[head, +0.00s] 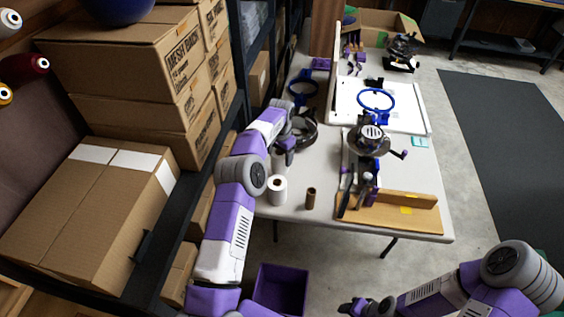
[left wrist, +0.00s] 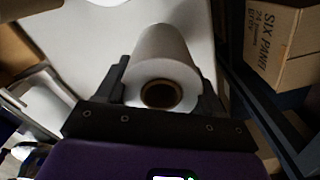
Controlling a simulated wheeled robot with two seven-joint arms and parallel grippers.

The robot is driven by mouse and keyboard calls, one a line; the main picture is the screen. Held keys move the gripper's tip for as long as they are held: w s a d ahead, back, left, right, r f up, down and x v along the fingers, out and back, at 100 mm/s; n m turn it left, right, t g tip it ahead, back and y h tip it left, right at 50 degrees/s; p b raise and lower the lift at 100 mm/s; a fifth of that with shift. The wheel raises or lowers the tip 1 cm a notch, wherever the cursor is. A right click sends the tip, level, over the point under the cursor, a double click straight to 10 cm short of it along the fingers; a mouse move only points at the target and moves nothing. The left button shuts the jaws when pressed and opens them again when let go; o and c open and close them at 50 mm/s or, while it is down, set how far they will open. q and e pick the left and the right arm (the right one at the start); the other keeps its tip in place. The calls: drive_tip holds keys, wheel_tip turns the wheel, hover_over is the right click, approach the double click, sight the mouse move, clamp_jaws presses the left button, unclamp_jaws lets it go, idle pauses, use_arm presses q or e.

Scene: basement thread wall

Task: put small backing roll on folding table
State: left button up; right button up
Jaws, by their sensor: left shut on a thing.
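My left gripper (head: 286,147) is over the near left part of the white folding table (head: 325,209). In the left wrist view its two fingers (left wrist: 166,82) are shut on a white backing roll (left wrist: 162,50) with a brown core, its open end facing the camera. In the head view the held roll (head: 280,160) shows partly below the gripper; I cannot tell whether it touches the tabletop. My right gripper (head: 367,307) is low at the bottom edge, away from the table; its finger gap is unclear.
Another white roll (head: 277,190) stands near the table's front left edge, beside a brown tube (head: 311,198). A wooden block (head: 395,212), embroidery hoops (head: 375,100) and machines crowd the table's right and back. Cardboard boxes (head: 120,60) fill the left; a purple bin (head: 279,290) is below.

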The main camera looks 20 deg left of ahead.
sight(281, 163)
use_arm(q)
wheel_tip(281, 163, down, 4)
drive_tip(key=shift+f+b, duration=0.1)
drive_tip(key=shift+b, duration=0.35)
drive_tip(key=o, duration=1.1)
drive_tip(key=shift+f, duration=0.1)
wheel_tip(281, 163, up, 12)
drive_tip(key=p, duration=0.3)
drive_tip(key=shift+r, duration=0.2)
